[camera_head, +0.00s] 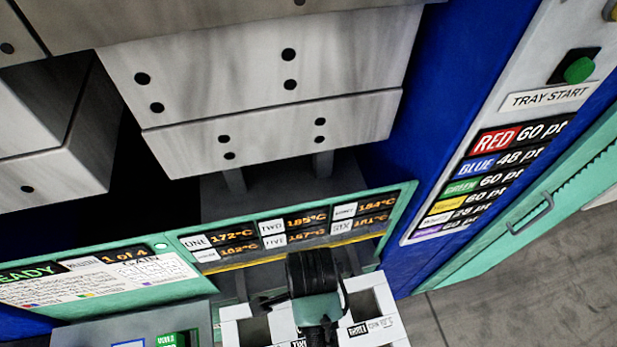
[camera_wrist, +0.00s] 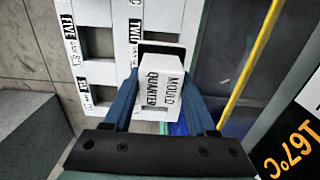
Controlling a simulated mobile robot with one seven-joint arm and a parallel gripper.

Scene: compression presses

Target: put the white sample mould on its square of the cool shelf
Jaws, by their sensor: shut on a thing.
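My gripper (camera_wrist: 160,100) is shut on the white mould (camera_wrist: 158,86), whose face reads "MOULD QUARTER" in the wrist view. The blue fingers sit on either side of it. In the head view my gripper (camera_head: 318,305) is at the bottom centre, and it hides the mould there. A white rack (camera_wrist: 98,69) with numbered square openings lies beyond and left of the mould in the wrist view, labelled FIVE and TWO among others. The mould overlaps the rack's edge in that view; I cannot tell the height between them. I cannot tell whether this rack is the cool shelf.
Grey press blocks (camera_head: 260,80) overhang the upper left in the head view. A green-framed temperature panel (camera_head: 390,205) stands just behind my gripper. A yellow strip (camera_wrist: 252,58) runs right of the mould. A blue column (camera_head: 450,90) and a "TRAY START" button (camera_head: 578,70) are at right.

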